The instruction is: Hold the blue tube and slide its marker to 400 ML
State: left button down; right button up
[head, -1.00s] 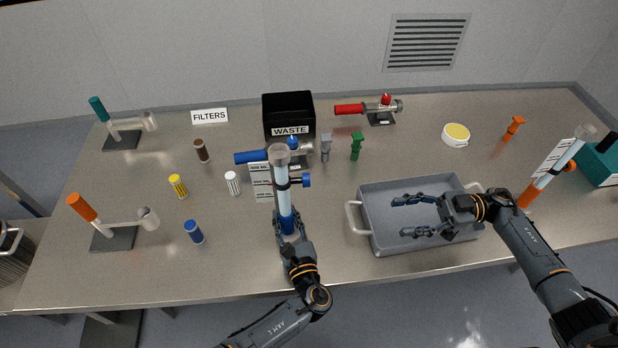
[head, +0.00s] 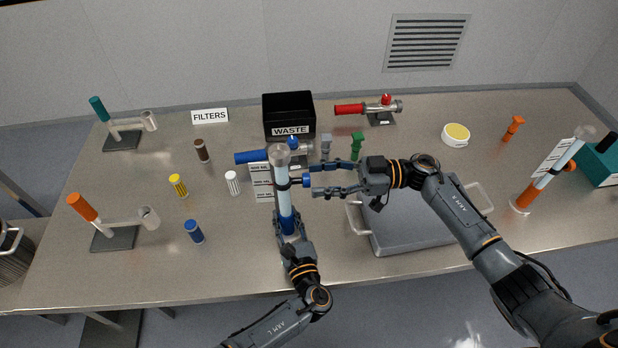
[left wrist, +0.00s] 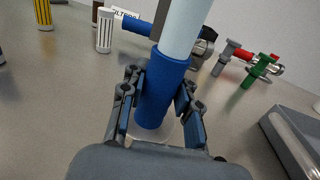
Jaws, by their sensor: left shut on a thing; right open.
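The blue tube (head: 284,203) stands upright near the middle of the table, with a clear top and a blue lower part. The lower part also shows in the left wrist view (left wrist: 163,92). My left gripper (left wrist: 158,108) is shut on this blue lower part. The marker (head: 305,180) is a dark ring with a blue knob on the tube's right side. A white label card (head: 262,182) stands beside the tube, its lines too small to read. My right gripper (head: 318,180) is open, its fingertips at the marker's knob; whether they touch it I cannot tell.
A grey tray (head: 405,238) lies under my right arm. Behind the tube are a blue-handled valve piece (head: 252,157) and the black waste bin (head: 288,112). Small filters, such as a white one (head: 232,183), stand at left. An orange tube (head: 530,192) stands at right.

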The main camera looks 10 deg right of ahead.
aim_at(309, 180)
jog(key=shift+w+a, duration=0.1)
jog(key=shift+a, duration=1.45)
jog(key=shift+c, duration=0.2)
grip_shut()
